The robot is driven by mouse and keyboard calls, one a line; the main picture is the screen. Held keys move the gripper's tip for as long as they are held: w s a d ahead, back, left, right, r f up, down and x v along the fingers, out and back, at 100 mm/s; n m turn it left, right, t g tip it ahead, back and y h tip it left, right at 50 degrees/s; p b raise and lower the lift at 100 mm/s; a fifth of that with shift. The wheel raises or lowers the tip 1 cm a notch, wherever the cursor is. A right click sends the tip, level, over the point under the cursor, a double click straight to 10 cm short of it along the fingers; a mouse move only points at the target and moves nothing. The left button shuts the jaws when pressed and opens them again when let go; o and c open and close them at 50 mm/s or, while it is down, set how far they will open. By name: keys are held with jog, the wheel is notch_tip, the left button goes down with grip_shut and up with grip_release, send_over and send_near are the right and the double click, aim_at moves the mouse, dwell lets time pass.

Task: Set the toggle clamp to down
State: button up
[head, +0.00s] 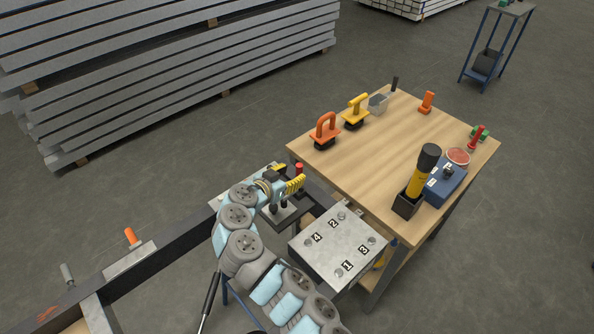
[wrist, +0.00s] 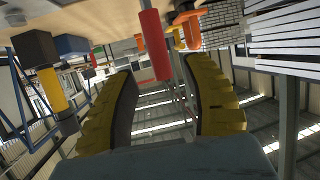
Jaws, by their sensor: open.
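The toggle clamp shows as a red handle (head: 299,168) at the end of the dark frame beam, beside the work table in the head view. The handle looks roughly upright there; its base is mostly hidden behind my gripper. My gripper (head: 294,185), with yellow fingers, is just in front of the handle. In the wrist view the red handle (wrist: 153,46) appears in the upper middle, in line with the gap between the open fingers (wrist: 160,78). Nothing is held. I cannot tell whether a finger touches the handle.
A metal plate (head: 338,257) with numbered marks lies right of my arm. The wooden table (head: 385,155) holds suction-style handles, a yellow-black torch (head: 419,178) and a blue box (head: 444,187). An orange-handled piece (head: 130,237) sits farther left along the frame beam (head: 170,246).

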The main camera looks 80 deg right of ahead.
jog(key=v, duration=0.7)
jog(key=shift+w+a+r, duration=0.1)
jog(key=shift+r, duration=0.05)
dwell(0.4)
